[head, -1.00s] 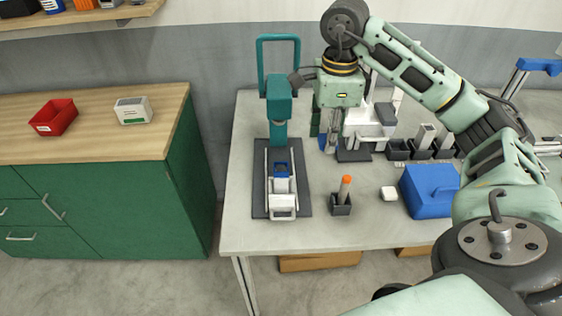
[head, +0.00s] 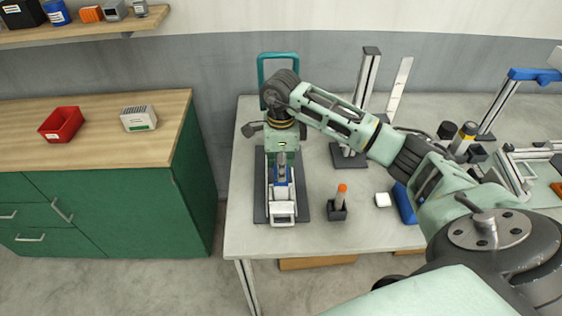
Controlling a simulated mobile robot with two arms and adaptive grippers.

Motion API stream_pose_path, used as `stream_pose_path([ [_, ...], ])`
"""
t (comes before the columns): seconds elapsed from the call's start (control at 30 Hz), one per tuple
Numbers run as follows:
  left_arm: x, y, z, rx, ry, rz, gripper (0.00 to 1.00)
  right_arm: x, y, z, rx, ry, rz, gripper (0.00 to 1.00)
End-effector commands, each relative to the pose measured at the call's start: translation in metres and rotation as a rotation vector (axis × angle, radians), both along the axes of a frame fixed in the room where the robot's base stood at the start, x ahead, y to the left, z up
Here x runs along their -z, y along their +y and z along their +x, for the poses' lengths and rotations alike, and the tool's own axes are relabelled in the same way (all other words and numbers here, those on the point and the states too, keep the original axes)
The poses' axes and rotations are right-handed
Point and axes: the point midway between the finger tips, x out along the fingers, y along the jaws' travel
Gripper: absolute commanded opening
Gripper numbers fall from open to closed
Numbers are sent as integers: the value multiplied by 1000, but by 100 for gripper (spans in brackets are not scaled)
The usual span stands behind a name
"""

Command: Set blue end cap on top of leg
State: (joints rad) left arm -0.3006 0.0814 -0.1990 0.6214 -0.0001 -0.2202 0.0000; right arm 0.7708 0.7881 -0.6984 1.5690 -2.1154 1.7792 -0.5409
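My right gripper (head: 282,176) points down over the white fixture (head: 283,209) on the dark base plate of the teal press (head: 278,60). A small blue piece (head: 282,183), which may be the end cap, shows at its fingertips. My wrist and fingers hide most of the press head and part of the fixture, so I cannot tell whether the fingers hold the blue piece or are only above it. A grey upright profile (head: 367,80), which may be the leg, stands on a dark base behind my arm. My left gripper is out of view.
A dark holder with an orange-tipped grey tool (head: 341,195) and a white block (head: 383,199) are right of the press. A blue box (head: 403,203) is partly behind my arm. A red bin (head: 61,124) and a white box (head: 139,118) are on the left cabinet.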

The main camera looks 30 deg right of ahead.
Motion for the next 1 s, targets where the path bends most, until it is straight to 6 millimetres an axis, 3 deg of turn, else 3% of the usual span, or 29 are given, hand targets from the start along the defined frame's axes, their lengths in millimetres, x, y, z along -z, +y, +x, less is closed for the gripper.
stream_pose_path([
  [0.37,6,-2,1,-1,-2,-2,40,6,0,0,0,-1,-1,14],
  [0.4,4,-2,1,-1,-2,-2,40,4,0,0,0,-1,-1,36],
  [0.6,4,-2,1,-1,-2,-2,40,4,0,0,0,-1,-1,51],
  [1.0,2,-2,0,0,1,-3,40,-3,0,1,0,-4,1,51],
])
